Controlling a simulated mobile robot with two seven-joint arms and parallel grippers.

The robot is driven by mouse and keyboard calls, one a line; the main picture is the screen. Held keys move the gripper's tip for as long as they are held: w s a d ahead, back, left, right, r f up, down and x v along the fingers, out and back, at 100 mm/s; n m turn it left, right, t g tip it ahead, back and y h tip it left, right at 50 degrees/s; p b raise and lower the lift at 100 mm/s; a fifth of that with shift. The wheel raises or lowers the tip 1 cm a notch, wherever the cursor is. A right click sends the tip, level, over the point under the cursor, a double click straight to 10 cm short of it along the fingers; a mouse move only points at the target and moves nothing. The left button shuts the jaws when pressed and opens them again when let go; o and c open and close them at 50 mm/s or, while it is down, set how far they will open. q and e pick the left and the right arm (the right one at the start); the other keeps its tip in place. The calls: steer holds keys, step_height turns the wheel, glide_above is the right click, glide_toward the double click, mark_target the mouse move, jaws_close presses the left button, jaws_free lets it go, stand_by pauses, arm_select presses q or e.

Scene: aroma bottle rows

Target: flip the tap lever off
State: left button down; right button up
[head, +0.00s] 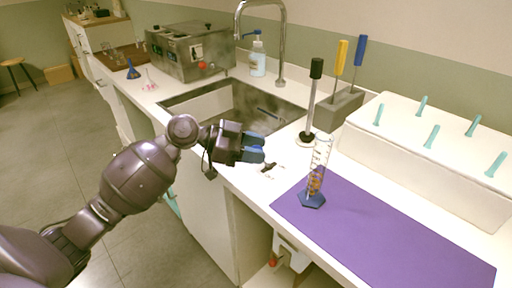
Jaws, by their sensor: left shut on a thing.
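A tall curved metal tap (281,40) rises at the back of the sink (205,105). I cannot clearly pick out its lever. A small dark piece with white parts (269,167) lies on the counter just below and right of my left gripper; I cannot tell what it is. My left gripper (263,149), with blue fingertips, is at the front right edge of the sink, apart from the tap's spout. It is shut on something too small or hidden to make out. My right gripper is out of view.
A measuring cylinder (317,175) stands on a purple mat (385,235), near a black-topped rod (312,95) on a round base. A soap bottle (258,60) and a metal bath (185,55) stand behind the sink. A white box (425,140) with teal handles fills the right.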

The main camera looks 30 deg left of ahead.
arm_select(q)
steer(key=shift+s+d+f, duration=0.1)
steer(key=shift+s+f, duration=0.1)
steer(key=shift+f, duration=0.35)
steer(key=c, duration=0.8)
jaws_free()
steer(key=shift+s, duration=0.1)
steer(key=shift+r, duration=0.2)
steer(key=shift+s+a+r, duration=0.1)
steer(key=shift+a+r, duration=0.15)
steer(key=shift+a, duration=0.3)
steer(key=shift+p+v, duration=0.3)
steer(key=shift+v, duration=4.5)
steer(key=shift+f, duration=0.1)
